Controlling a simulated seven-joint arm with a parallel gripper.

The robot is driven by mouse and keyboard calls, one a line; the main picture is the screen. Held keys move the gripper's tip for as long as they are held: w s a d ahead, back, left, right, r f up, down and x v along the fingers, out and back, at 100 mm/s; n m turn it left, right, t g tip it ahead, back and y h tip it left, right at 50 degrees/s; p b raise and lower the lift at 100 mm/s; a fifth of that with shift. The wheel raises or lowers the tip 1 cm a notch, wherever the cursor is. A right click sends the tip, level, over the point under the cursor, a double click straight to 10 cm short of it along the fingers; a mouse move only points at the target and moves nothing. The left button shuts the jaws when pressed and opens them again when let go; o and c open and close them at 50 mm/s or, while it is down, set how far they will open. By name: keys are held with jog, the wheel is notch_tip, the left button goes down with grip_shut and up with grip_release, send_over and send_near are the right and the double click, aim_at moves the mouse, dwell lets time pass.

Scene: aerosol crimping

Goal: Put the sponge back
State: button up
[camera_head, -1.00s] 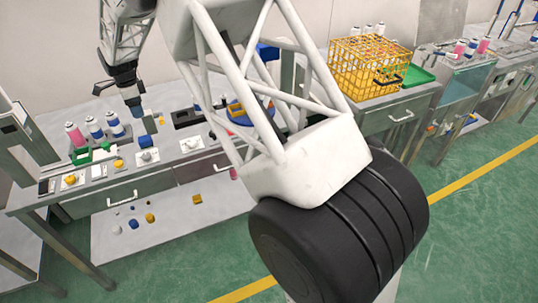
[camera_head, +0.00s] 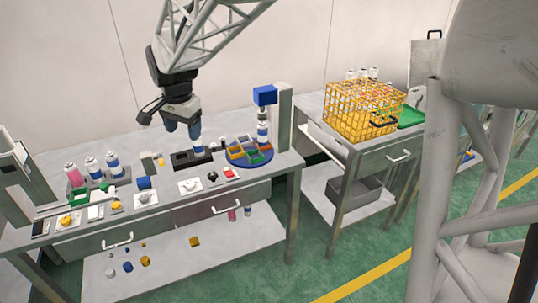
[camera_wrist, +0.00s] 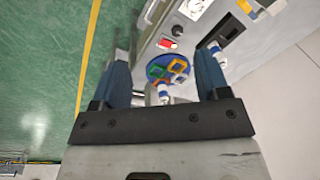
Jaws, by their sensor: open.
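I cannot tell for certain which thing is the sponge. A small pale block (camera_head: 147,161) stands upright near the back of the bench, with a small yellow piece (camera_head: 160,160) beside it. A blue block (camera_head: 144,183) sits nearer the front. My gripper (camera_head: 182,129) is raised over the bench, right of these blocks, close above a white and blue can (camera_head: 197,146) at the black holder (camera_head: 190,159). In the wrist view the fingers (camera_wrist: 163,68) are apart with nothing held between them. The can shows beside the right finger there (camera_wrist: 214,48).
A round blue tray (camera_head: 263,160) with coloured compartments stands right of the holder, before a blue-headed press (camera_head: 265,96). Several cans (camera_head: 92,166) stand at the left. A yellow wire basket (camera_head: 365,110) is on the right bench. White pads line the front edge.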

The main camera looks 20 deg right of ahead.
jog(key=s+d+n, duration=0.3)
jog(key=s, duration=0.8)
jog(key=s+d+f+n+t, duration=0.1)
jog(key=s+d+n, duration=0.2)
jog(key=s, duration=0.8)
jog(key=s+d+n, duration=0.3)
jog(key=s+d, duration=0.1)
jog(key=s, duration=0.7)
jog(key=shift+s+f, duration=0.15)
jog(key=shift+s, duration=0.05)
